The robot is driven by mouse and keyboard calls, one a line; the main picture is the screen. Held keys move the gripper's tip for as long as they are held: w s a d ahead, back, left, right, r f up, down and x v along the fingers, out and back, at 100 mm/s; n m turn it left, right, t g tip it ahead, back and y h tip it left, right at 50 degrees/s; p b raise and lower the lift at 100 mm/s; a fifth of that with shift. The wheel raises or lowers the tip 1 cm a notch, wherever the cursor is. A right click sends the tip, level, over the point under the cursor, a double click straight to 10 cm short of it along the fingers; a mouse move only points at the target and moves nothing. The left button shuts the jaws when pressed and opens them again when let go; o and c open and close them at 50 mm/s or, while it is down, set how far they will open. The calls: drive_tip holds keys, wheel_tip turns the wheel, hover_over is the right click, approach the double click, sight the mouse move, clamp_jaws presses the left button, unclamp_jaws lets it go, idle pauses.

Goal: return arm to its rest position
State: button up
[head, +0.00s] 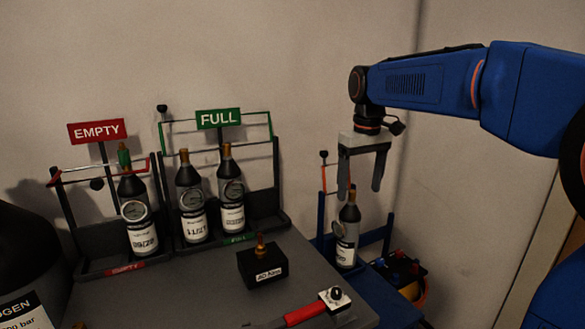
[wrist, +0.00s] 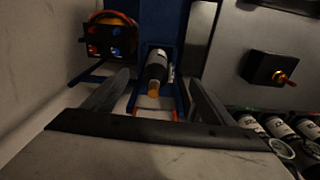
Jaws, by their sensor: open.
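My gripper (head: 361,185) hangs from my blue arm on the right of the head view, fingers pointing down. It is open, with nothing held between the fingers. Below it a dark bottle (head: 347,232) with a white label and a brass top stands in a blue holder (head: 388,238). The gripper fingertips are just above or beside the bottle's top; I cannot tell whether they touch it. In the wrist view the bottle (wrist: 157,68) shows between and beyond the two fingers (wrist: 152,98).
A rack under the EMPTY sign (head: 97,130) holds one bottle with a gauge. The rack under the FULL sign (head: 218,118) holds two. A panel with coloured fittings (head: 400,268) is right of the holder.

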drive_tip(key=s+d+f+m+t, duration=0.1)
drive_tip(key=s+d+f, duration=0.1)
drive_tip(key=s+f, duration=0.3)
drive_tip(key=s+d+f+m+t, duration=0.1)
drive_tip(key=s+f, duration=0.5)
drive_tip(key=s, duration=0.8)
drive_tip(key=s+d+f+m+t, duration=0.2)
drive_tip(key=s+f, duration=0.3)
drive_tip(key=s, duration=0.5)
drive_tip(key=shift+s+d+f, duration=0.25)
drive_tip(key=shift+d+f, duration=0.1)
drive_tip(key=shift+d, duration=0.05)
